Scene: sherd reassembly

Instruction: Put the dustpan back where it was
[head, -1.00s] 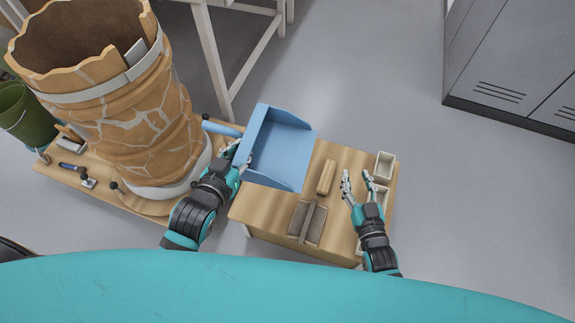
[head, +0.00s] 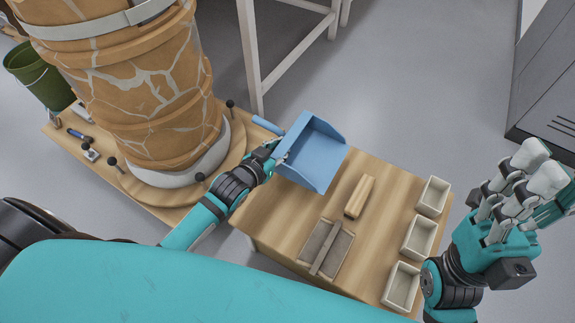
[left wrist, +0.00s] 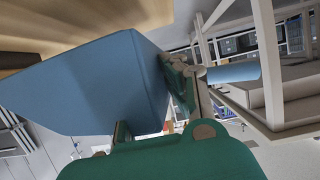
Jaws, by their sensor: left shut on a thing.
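The blue dustpan (head: 318,155) is at the far left corner of the wooden table, its open side facing right and its handle (head: 266,125) pointing back left. I cannot tell whether it touches the table. My left gripper (head: 274,152) is shut on the dustpan at its left side, near the handle. In the left wrist view the dustpan's pan (left wrist: 95,85) fills the left side and the handle shows on the right, beyond the fingers (left wrist: 180,80). My right gripper (head: 520,190) is raised at the right, close to the head camera, open and empty.
The large mended pot (head: 145,90) stands left of the dustpan. A green bucket (head: 38,78) is farther left.

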